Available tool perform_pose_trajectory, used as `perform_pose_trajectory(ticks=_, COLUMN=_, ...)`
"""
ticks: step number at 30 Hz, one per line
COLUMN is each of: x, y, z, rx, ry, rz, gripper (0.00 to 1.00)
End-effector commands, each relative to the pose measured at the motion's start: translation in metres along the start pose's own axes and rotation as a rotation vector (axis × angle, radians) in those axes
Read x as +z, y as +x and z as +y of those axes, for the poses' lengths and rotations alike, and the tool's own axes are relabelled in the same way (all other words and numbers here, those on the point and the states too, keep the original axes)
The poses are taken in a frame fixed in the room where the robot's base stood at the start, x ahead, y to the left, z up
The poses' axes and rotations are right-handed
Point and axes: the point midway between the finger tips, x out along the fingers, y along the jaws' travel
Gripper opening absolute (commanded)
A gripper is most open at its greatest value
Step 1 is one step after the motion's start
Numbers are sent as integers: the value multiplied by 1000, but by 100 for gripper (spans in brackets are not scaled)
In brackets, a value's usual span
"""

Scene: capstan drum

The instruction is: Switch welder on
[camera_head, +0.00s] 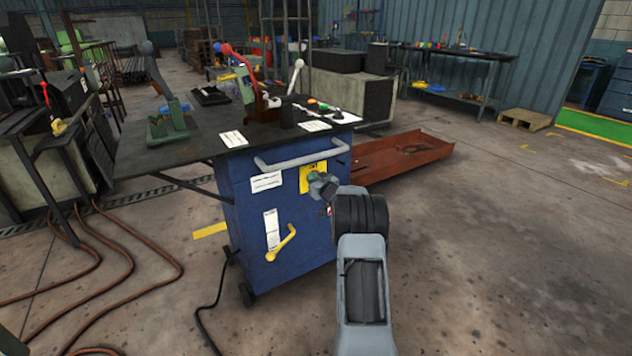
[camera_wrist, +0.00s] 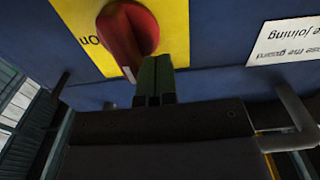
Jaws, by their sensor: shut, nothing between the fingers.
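The welder is a blue wheeled cabinet (camera_head: 255,225) under the dark bench top. A yellow plate (camera_head: 313,170) is on its front, partly hidden by my arm in the head view. In the wrist view, a red rotary knob (camera_wrist: 128,33) with a white mark sits on the yellow plate (camera_wrist: 85,18). Lettering reading "On" shows beside the knob, seen upside down. My gripper (camera_wrist: 155,80) is shut and empty, its green fingertips close beside the knob. I cannot tell whether they touch it. In the head view my gripper (camera_head: 322,186) is in front of the plate.
A grey handle bar (camera_head: 300,158) runs across the cabinet's top front, and a yellow crank handle (camera_head: 282,243) sits lower down. Levers and tools stand on the bench top (camera_head: 200,150). Brown hoses (camera_head: 105,265) lie on the floor at left.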

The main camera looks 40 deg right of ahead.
Motion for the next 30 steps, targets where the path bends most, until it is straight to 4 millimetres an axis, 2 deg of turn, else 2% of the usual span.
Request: perform_pose_trajectory(ticks=30, x=-8, y=0, z=8, rx=1, ry=1, rz=1, gripper=0)
